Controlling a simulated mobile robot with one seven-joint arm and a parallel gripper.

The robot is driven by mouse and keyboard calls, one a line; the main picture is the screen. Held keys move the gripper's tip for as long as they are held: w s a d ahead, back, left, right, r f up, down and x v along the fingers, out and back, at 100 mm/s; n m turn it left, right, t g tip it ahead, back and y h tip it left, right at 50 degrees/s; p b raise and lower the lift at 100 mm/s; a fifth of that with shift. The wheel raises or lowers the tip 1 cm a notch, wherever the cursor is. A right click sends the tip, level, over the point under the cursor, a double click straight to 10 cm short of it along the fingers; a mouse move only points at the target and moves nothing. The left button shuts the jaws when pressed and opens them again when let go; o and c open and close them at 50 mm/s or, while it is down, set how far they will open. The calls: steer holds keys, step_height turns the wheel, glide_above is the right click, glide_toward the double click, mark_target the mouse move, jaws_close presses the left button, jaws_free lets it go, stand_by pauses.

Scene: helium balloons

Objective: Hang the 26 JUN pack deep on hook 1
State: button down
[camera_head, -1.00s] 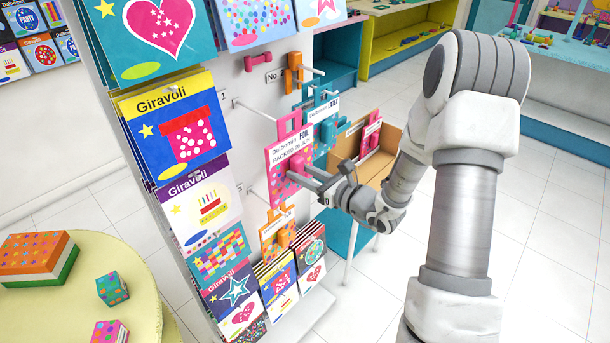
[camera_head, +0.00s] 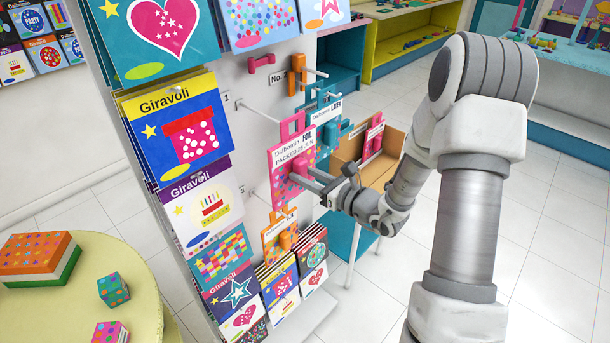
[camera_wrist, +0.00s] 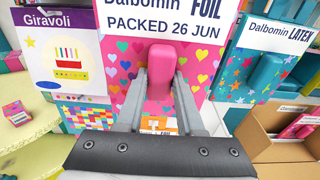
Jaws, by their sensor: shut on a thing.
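The pink FOIL pack (camera_head: 280,184), labelled PACKED 26 JUN, hangs upright in front of the white panel. My gripper (camera_head: 315,178) is shut on the pink block at its front. The wrist view shows the pack's heart-patterned face (camera_wrist: 215,62) and both fingers closed on that block (camera_wrist: 160,72). Hook 1 (camera_head: 255,111) is a thin rod beside the label "1" (camera_head: 226,97). It runs out from the panel towards the pack's pink top loop (camera_head: 292,125). I cannot tell whether its tip is inside the loop.
An orange pack (camera_head: 280,238) hangs below. A cardboard box (camera_head: 385,150) with a pink pack stands at the right. Giravoli cards (camera_head: 185,125) fill the rack's left side.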

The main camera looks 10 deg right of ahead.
mark_target(292, 168)
steer(key=shift+w+a, duration=0.1)
steer(key=shift+w, duration=0.05)
steer(key=shift+x, duration=0.95)
steer(key=shift+w+a+r+b, duration=0.1)
steer(key=shift+w+a+b, duration=0.05)
steer(key=shift+w+b, duration=0.15)
steer(key=shift+w+a, duration=0.45)
steer(key=shift+w, duration=0.05)
stand_by(0.3)
steer(key=b+x, duration=0.2)
steer(key=x, duration=0.5)
steer(key=shift+w+a+r+b, duration=0.25)
steer(key=shift+w+b, duration=0.05)
steer(key=shift+b, duration=0.1)
stand_by(0.9)
steer(key=shift+f+b, duration=0.75)
steer(key=shift+b, duration=0.3)
stand_by(0.7)
